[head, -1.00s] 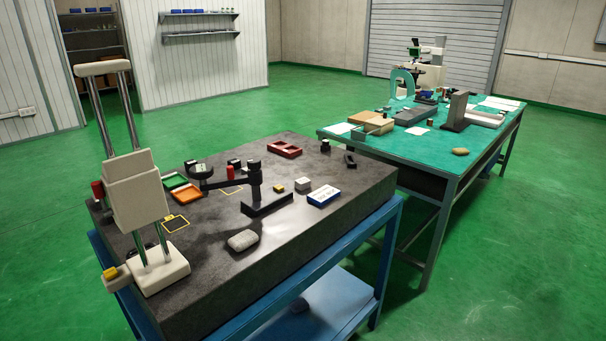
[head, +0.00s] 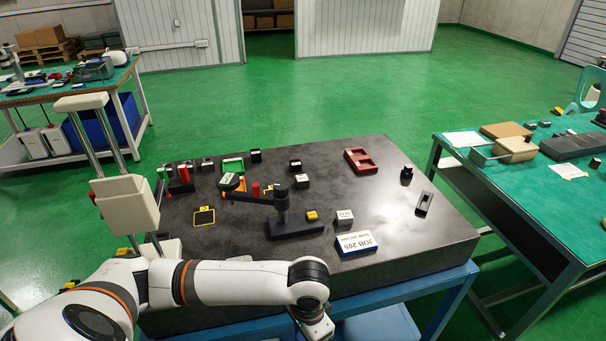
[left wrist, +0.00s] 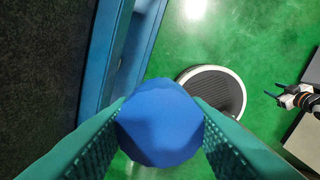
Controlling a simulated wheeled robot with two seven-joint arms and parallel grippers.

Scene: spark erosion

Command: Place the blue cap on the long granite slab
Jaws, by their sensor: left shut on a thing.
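The blue cap (left wrist: 160,122) fills the lower middle of the left wrist view as a rounded, faceted blue body. My left gripper (left wrist: 160,108) is shut on it, with a green ribbed finger on each side. The dark granite slab (head: 420,238) lies on a blue stand in the head view. Its dark surface also shows at the left of the left wrist view (left wrist: 40,60). The held cap is off the slab's near edge, over the floor side. In the head view my left forearm crosses the near edge, and its fingers are out of frame. An arm end, likely my right gripper (left wrist: 283,98), shows small at right.
On the slab are a black stand (head: 290,215), a blue-white JOB 205 box (head: 357,244), a red frame (head: 360,160), a green tray (head: 232,164) and small blocks. A tall cream column gauge (head: 124,200) stands at left. The slab's right front is bare.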

